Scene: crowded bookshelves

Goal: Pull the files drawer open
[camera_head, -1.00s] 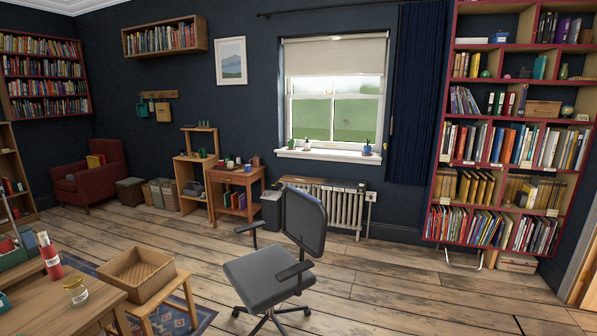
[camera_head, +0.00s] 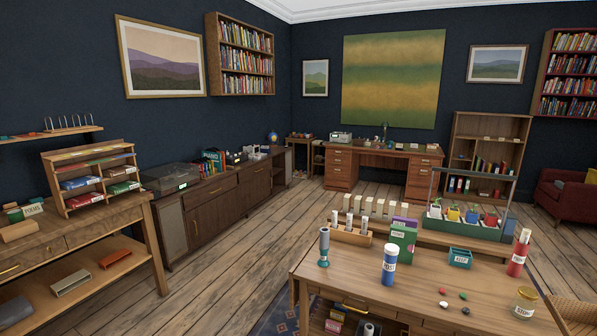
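No drawer in view carries a label I can read as files, so I cannot tell which one is the files drawer. The wooden table in front has a shut drawer (camera_head: 354,304) with a brass handle. The table at the left has a drawer front (camera_head: 22,262) with a handle. The dark sideboard has a drawer front (camera_head: 208,195). The desk (camera_head: 383,150) at the back has several small drawers on each side, such as the left stack (camera_head: 341,171). All of these look shut. Neither of my grippers shows in this view.
The front table (camera_head: 420,300) bears a blue bottle (camera_head: 389,264), a red bottle (camera_head: 518,254), a green box (camera_head: 402,243) and a jar (camera_head: 523,302). A letter rack (camera_head: 93,178) stands on the left table. The floor (camera_head: 250,235) between the tables and sideboard is clear.

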